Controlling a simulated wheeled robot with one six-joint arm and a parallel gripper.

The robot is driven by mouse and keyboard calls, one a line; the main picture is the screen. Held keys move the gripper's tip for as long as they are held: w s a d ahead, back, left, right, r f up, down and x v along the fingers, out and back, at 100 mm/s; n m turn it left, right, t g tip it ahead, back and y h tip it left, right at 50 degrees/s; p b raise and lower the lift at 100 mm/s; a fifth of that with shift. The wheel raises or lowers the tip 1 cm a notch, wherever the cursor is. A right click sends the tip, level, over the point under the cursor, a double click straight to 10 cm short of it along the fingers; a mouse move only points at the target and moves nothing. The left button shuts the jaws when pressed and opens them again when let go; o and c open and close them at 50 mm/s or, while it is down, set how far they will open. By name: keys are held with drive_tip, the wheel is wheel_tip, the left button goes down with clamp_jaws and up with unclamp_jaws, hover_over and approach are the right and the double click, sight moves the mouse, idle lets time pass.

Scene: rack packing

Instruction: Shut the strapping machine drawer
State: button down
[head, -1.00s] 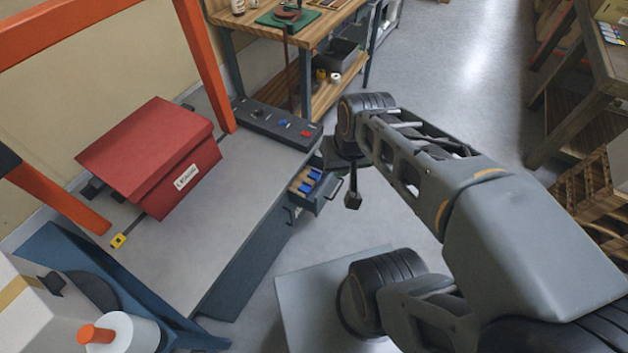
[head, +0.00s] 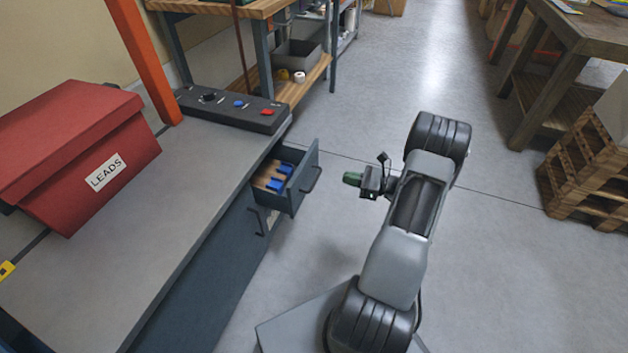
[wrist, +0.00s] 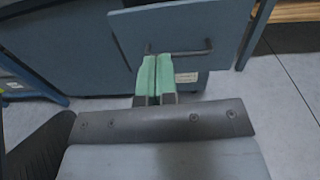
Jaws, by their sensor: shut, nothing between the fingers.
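The strapping machine drawer (head: 296,183) stands pulled out of the machine's side (head: 215,262) in the head view. Blue and wooden-coloured items (head: 274,180) lie in it. Its dark bar handle (head: 311,180) is on the front, facing my gripper. My gripper (head: 352,179) is to the right of the drawer front, with a visible gap in the head view. Contact cannot be told from the wrist view.
A red box labelled LEADS (head: 80,150) sits on the machine top, near a control panel (head: 232,108). A second handle (head: 256,222) is lower on the machine's side. A wooden workbench (head: 285,85) stands behind. Pallets (head: 590,170) stand at right; the floor between is clear.

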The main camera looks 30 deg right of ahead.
drive_tip(key=f+t, duration=0.1)
drive_tip(key=b, duration=0.4)
approach(305, 167)
drive_tip(key=shift+m, duration=0.4)
drive_tip(key=x, duration=0.5)
drive_tip(key=shift+w+a, duration=0.15)
drive_tip(key=shift+a, duration=0.2)
drive_tip(key=shift+w+a+r+h, duration=0.1)
drive_tip(key=shift+w+a+h, duration=0.2)
drive_tip(key=shift+w+a, duration=0.35)
